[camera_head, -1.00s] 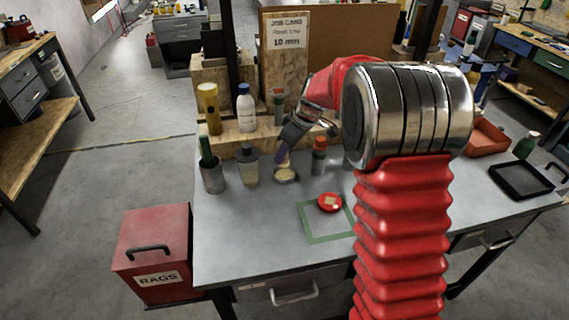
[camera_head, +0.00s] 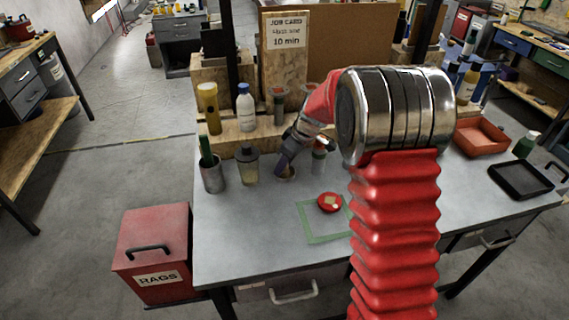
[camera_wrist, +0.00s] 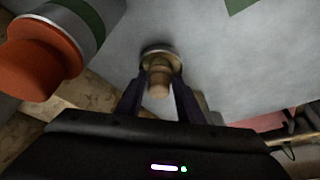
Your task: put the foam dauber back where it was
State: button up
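The foam dauber (camera_wrist: 158,82), with a pale wooden knob handle, shows between my fingers in the wrist view. A round rimmed piece (camera_wrist: 158,49) lies just beyond it at the bench surface; whether it is the dauber's head or a small holder I cannot tell. My gripper (camera_head: 284,168) points down over the bench, its dark purple fingers close against both sides of the handle. It appears shut on the dauber, with no clear gap. In the head view the fingers mostly hide the dauber, leaving a small pale round part (camera_head: 288,176) showing.
A lidded pale jar (camera_head: 248,167) and a grey cup with a green handle (camera_head: 212,178) stand left of my gripper. The front left bench is clear.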

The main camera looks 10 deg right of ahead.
jog(key=shift+o, duration=1.4)
jog(key=v, duration=1.4)
jog(key=shift+a, duration=0.1)
